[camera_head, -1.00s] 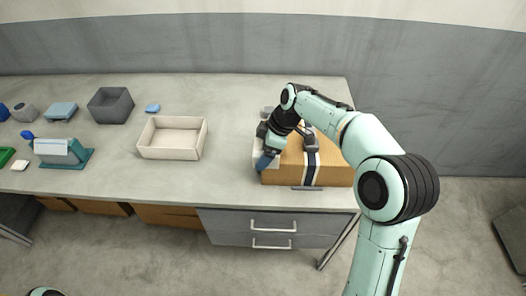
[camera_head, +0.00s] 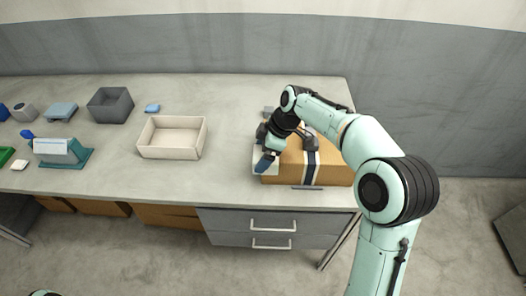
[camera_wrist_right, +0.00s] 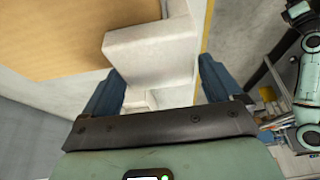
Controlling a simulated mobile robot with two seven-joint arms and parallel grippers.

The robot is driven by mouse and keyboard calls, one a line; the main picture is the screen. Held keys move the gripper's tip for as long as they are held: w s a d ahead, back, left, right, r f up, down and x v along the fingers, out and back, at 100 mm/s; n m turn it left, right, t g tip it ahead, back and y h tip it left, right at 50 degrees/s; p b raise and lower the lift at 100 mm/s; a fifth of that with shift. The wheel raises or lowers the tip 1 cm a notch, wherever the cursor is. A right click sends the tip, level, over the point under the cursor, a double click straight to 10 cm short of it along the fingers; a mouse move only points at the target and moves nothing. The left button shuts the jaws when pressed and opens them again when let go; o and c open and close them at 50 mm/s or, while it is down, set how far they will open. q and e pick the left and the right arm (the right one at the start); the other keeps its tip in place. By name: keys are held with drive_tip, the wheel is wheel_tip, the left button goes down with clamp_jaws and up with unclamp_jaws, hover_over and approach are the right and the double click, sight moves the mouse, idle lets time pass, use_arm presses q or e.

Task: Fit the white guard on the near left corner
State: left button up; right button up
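The white guard (camera_head: 272,171) is at the near left corner of the brown box (camera_head: 333,172), partly hidden behind my right gripper (camera_head: 264,163). In the right wrist view the white guard (camera_wrist_right: 150,52) is an angular, stepped piece against the tan box face (camera_wrist_right: 60,35). The two blue fingers of my right gripper (camera_wrist_right: 162,85) stand wide apart on either side of it, and they look open. Whether the guard is fully seated on the corner cannot be told. My left gripper is not in view.
An empty cream tray (camera_head: 148,152), a grey bin (camera_head: 97,117) and a teal stand (camera_head: 84,160) are to the left. The table between tray and box is clear.

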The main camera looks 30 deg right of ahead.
drive_tip(key=shift+s+d+f, duration=0.1)
drive_tip(key=shift+f, duration=0.3)
drive_tip(key=shift+r+p, duration=0.3)
drive_tip(key=shift+r, duration=0.1)
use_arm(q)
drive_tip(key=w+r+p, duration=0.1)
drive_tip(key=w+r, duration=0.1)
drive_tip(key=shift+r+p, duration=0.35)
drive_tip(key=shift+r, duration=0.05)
use_arm(e)
drive_tip(key=v, duration=1.2)
drive_tip(key=shift+w+r, duration=0.35)
drive_tip(key=shift+w, duration=0.05)
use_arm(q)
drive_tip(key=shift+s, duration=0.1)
